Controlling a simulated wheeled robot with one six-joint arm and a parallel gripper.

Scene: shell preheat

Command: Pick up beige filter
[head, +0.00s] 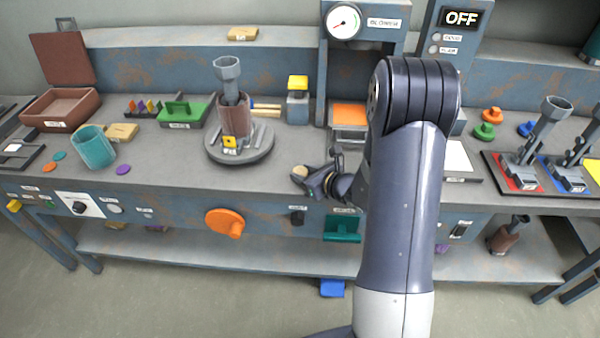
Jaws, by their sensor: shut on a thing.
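My gripper (308,178) is low over the front part of the bench, left of my forearm, and points to the left. It is shut on a small beige round piece, which looks like the beige filter (299,171), at its fingertips. Most of the filter is hidden by the dark fingers. I cannot tell whether it touches the bench top.
A round grey turntable (258,150) with a brown cylinder stands left of my gripper. A press with an orange plate (350,116) is behind. A teal cup (94,148) and coloured discs lie at left. Stands on red and blue plates (518,178) are at right.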

